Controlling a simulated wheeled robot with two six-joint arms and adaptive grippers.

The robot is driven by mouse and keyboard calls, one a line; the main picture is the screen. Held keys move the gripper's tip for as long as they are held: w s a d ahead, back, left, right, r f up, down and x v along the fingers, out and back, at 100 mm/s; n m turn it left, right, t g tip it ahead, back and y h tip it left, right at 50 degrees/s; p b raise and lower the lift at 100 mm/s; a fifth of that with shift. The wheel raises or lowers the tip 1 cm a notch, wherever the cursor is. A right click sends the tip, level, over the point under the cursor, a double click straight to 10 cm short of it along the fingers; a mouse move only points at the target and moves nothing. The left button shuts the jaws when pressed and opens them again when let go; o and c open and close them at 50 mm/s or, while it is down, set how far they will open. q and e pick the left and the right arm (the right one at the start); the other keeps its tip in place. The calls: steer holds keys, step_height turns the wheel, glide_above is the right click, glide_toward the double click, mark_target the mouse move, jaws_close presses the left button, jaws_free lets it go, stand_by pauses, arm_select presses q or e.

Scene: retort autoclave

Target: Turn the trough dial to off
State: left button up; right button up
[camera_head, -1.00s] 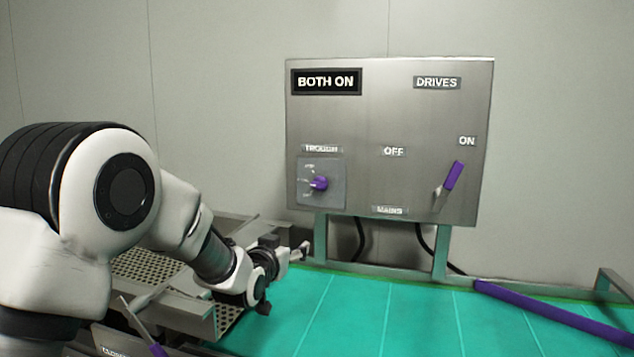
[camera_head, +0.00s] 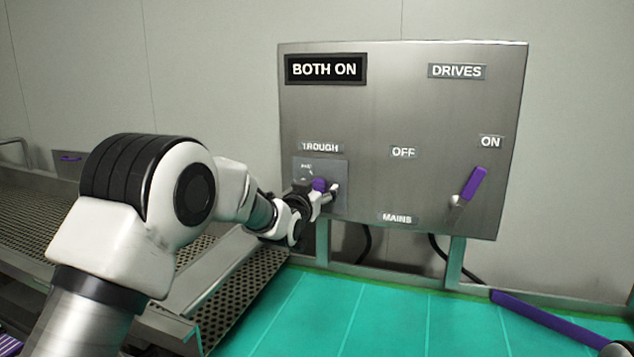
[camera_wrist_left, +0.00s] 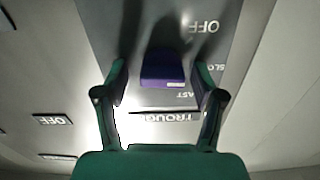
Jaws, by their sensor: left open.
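The trough dial is a purple knob (camera_head: 319,184) on a small grey plate (camera_head: 340,172) at the lower left of the steel panel. In the left wrist view, which is turned over, the knob (camera_wrist_left: 162,70) lies between my left gripper's fingers (camera_wrist_left: 159,80), with gaps on both sides. A pale mark shows on its near edge; its exact setting is unclear. OFF, SLOW and FAST labels (camera_wrist_left: 204,27) are beside it. In the head view my open left gripper (camera_head: 327,192) is at the dial and partly covers its plate.
The panel (camera_head: 400,110) shows a BOTH ON sign (camera_head: 325,69) and a purple-handled mains lever (camera_head: 470,188) near ON. A green belt (camera_head: 400,320) and a purple bar (camera_head: 550,322) lie below. Perforated metal trays (camera_head: 250,275) are under my left arm.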

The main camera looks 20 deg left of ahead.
arm_select(q)
steer(key=shift+w+f, duration=0.15)
steer(key=shift+w, duration=0.1)
steer(key=shift+s+a, duration=0.15)
steer(key=shift+s, duration=0.05)
steer(key=shift+s+r, duration=0.35)
steer(key=c, duration=0.6)
steer(key=shift+s+r, duration=0.15)
steer(key=shift+s, duration=0.05)
steer(key=c, duration=0.5)
